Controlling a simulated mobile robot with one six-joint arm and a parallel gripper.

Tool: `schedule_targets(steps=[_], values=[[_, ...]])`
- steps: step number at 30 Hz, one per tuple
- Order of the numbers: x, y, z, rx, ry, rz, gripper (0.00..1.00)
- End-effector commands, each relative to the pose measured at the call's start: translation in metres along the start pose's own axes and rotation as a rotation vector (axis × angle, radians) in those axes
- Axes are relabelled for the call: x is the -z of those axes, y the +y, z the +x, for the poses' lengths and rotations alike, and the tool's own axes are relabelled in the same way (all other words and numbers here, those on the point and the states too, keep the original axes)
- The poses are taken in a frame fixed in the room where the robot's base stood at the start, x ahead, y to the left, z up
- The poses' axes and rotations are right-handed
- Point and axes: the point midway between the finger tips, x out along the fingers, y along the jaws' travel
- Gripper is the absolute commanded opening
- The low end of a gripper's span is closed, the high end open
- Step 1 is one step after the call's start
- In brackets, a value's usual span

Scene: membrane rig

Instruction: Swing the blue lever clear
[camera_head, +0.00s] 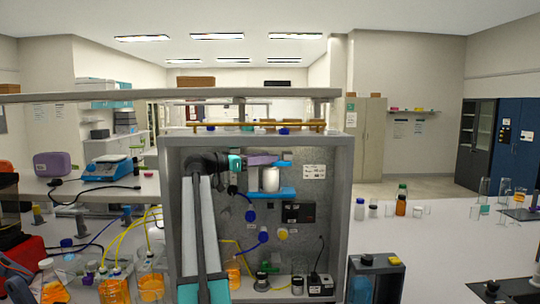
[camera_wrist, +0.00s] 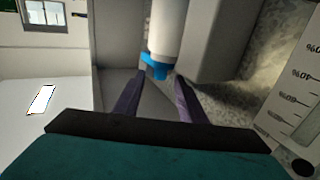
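A white cylinder (camera_head: 270,179) stands upright on a blue bracket (camera_head: 271,193) inside the open grey rig box. A small blue piece, which looks like the blue lever (camera_head: 285,164), shows at the cylinder's top right. My gripper (camera_head: 273,160) reaches in from the left at the cylinder's top, its purple fingers level with the lever. In the wrist view, my gripper (camera_wrist: 159,78) has its fingers apart, with a blue part (camera_wrist: 155,68) at the end of the white cylinder (camera_wrist: 166,25) between or just beyond the tips. I cannot tell whether they touch. The fingers partly hide the lever in the head view.
The rig box (camera_head: 344,220) has side walls and a top close around my arm. A black device (camera_head: 299,212), blue knobs and tubing sit on its back panel. Flasks with orange liquid (camera_head: 151,287) stand at left, and bottles (camera_head: 360,209) stand on the right bench.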

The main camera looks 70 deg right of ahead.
Motion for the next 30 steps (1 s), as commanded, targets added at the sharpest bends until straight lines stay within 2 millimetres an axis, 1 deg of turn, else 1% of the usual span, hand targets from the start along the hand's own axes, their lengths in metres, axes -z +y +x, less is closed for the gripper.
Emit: schedule_targets(steps=[1,6,16,20,21,23,30], values=[[0.002,0.0,0.006,-0.001,0.0,0.0,0.37],[0.001,0.0,0.015,-0.001,0.0,0.0,0.37],[0.0,0.001,0.018,-0.001,0.0,0.0,0.37],[0.0,0.001,0.018,-0.002,0.0,0.0,0.15],[0.0,0.001,0.018,-0.002,0.0,0.0,0.09],[0.0,0.001,0.018,-0.002,0.0,0.0,0.0],[-0.001,0.002,0.018,0.004,0.0,0.001,0.0]])
